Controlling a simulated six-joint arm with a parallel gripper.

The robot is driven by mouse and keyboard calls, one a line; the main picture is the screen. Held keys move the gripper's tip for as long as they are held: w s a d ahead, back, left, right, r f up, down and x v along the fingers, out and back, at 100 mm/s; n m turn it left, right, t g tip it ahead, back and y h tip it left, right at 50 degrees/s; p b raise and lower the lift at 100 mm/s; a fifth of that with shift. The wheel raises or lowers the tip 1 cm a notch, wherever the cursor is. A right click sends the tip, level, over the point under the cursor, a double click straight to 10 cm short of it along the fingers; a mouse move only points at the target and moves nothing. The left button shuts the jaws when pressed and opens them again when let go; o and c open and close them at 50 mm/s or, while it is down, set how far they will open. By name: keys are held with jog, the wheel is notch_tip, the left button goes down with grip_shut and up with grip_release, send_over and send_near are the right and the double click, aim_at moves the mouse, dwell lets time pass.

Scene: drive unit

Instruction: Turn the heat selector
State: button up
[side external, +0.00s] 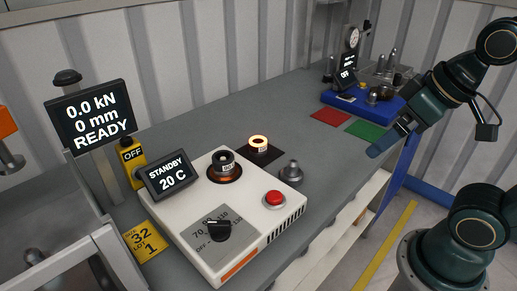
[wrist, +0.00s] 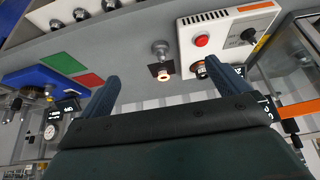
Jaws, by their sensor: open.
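The heat selector (side external: 217,229) is a black knob on a grey dial plate, on the front of a white heater box (side external: 191,246). The numbers 70 and 110 and the word OFF show around it. In the wrist view the selector (wrist: 248,35) sits near the top right. The small display (side external: 167,176) on the box reads STANDBY 20 C. My gripper (side external: 390,143) is at the right in the side view, above the bench's right edge and well apart from the box. In the wrist view its two fingers (wrist: 160,88) are spread with nothing between them.
Red (side external: 331,117) and green (side external: 367,129) mats are farther back.

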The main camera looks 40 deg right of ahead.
jog(key=c, duration=0.6)
jog(key=shift+w+a+r, duration=0.25)
jog(key=shift+w+r, duration=0.05)
jog(key=shift+w, duration=0.15)
jog(key=c, duration=0.7)
jog(key=w+a+n, duration=0.1)
jog(key=w, duration=0.1)
jog(key=w+a+r+n+g, duration=0.1)
jog(key=w, duration=0.1)
jog(key=w+a+r, duration=0.1)
jog(key=w+a, duration=0.1)
jog(key=shift+a+r+n+g+y, duration=0.1)
jog(key=shift+r+n+g+y, duration=0.1)
jog(key=shift+n+g+y, duration=0.15)
jog(key=shift+c, duration=0.5)
jog(key=n+g, duration=0.4)
jog(key=n, duration=0.2)
send_over(219, 222)
notch_tip(219, 222, down, 5)
jog(key=shift+a+f, duration=0.1)
jog(key=shift+f, duration=0.1)
notch_tip(219, 222, down, 14)
jog(key=shift+r, duration=0.1)
